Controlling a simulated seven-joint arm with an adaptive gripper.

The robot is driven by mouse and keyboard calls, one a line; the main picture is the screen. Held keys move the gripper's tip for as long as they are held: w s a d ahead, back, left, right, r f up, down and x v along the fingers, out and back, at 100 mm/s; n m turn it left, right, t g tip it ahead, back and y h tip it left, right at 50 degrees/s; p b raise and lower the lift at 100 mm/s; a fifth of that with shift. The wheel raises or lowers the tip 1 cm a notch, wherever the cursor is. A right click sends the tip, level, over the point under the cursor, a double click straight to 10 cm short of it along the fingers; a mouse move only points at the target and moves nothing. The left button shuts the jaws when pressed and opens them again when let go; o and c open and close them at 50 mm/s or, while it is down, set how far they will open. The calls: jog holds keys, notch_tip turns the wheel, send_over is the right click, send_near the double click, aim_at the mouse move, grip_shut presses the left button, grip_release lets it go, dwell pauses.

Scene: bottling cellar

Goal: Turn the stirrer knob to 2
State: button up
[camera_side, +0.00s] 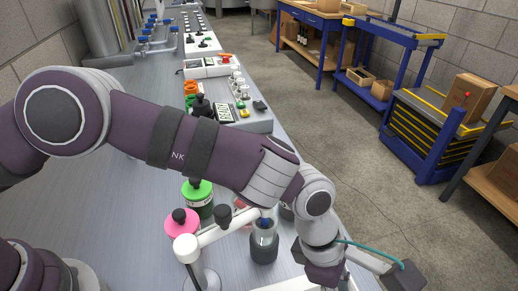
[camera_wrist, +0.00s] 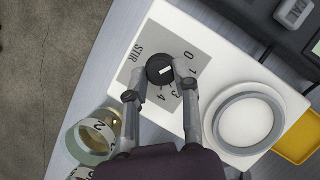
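The stirrer knob (camera_wrist: 158,68) is round and black with a short white pointer mark. It sits on a grey panel (camera_wrist: 139,58) marked STIR on a white housing. The digits 0, 1, 3 and 4 show around it; the 2 is not visible, and my right finger covers part of the scale. The pointer appears to lie toward the 0 side. My gripper (camera_wrist: 157,83) is open, with one finger to each side of the knob's lower part. I cannot tell whether either finger touches it. In the side view the knob is not visible.
A round plate with a grey ring (camera_wrist: 244,122) lies right of the knob. A glass vessel (camera_wrist: 92,138) is lower left, near my left finger. In the side view, green-capped (camera_side: 198,198) and pink-capped (camera_side: 182,224) bottles and a clear bottle (camera_side: 264,245) stand below my arm.

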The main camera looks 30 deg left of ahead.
grip_shut()
jog(key=shift+m, duration=0.3)
jog(key=shift+w+m+g, duration=0.1)
jog(key=shift+m+g, duration=1)
jog(key=shift+m, duration=1.4)
jog(key=shift+y, duration=0.3)
jog(key=o, duration=0.7)
grip_release()
